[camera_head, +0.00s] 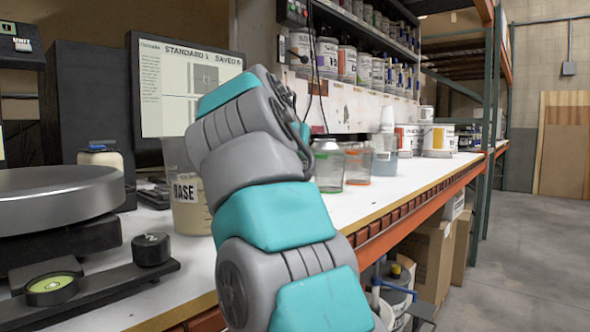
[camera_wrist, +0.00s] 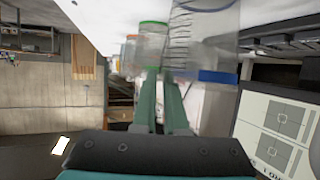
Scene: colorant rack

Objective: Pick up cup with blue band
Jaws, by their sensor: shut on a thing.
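The cup with the blue band (camera_wrist: 205,38) is large and close in the wrist view, at the upper right. It is clear, with dark printed marks and a blue band. My gripper (camera_wrist: 161,78) has two teal fingers close together along the cup's left edge, shut on it. The exact contact is blurred, and I cannot tell whether the cup touches the counter. In the head view my arm hides the gripper, and I cannot make out the blue band.
A clear beaker marked BASE (camera_head: 188,190) stands left of my arm. A monitor (camera_head: 160,85) and a round scale (camera_head: 60,190) are at left.

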